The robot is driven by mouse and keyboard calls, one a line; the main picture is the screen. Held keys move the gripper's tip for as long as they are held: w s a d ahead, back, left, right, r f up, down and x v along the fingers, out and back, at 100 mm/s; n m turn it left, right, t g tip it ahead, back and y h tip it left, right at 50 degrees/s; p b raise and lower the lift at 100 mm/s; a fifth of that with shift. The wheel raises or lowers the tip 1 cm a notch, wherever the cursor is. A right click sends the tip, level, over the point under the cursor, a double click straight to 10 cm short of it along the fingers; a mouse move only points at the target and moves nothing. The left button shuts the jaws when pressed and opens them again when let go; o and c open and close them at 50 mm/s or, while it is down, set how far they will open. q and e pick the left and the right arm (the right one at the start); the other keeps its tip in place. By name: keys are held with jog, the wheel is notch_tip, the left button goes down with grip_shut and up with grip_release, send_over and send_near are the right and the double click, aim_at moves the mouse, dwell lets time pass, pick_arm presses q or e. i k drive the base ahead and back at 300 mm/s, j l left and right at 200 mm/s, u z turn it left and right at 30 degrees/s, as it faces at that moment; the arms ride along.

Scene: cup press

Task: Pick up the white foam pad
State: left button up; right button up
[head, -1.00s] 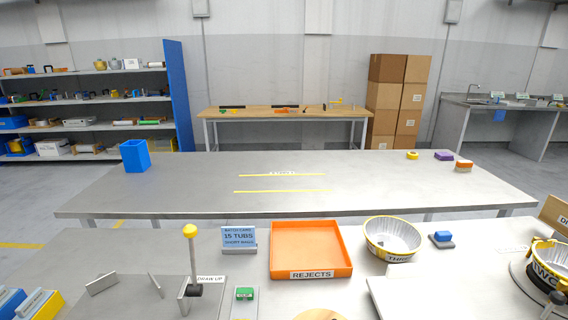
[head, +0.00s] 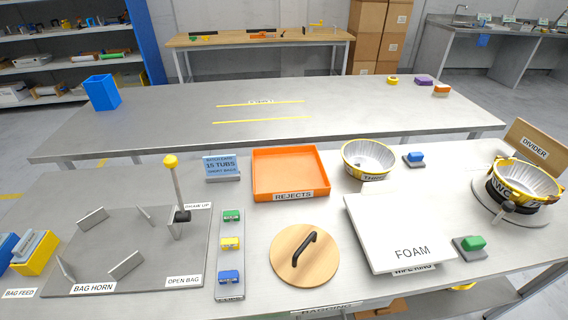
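The white foam pad (head: 398,228) lies flat on the near metal table, right of centre in the head view. It is a thick white slab with FOAM printed near its front edge. A label under its front edge is partly covered by it. Neither of my grippers shows in the head view.
Left of the pad is a round wooden lid (head: 285,262) with a black handle. Behind it stand an orange REJECTS tray (head: 322,170) and a foil tub (head: 367,175). A green button block (head: 470,245) and another tub (head: 525,172) are to its right.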

aim_at(395, 230)
jog(key=z, duration=1.15)
jog(key=l+u, duration=0.15)
jog(key=l, duration=0.3)
jog(key=k+l+u, duration=0.2)
jog(key=l, duration=0.2)
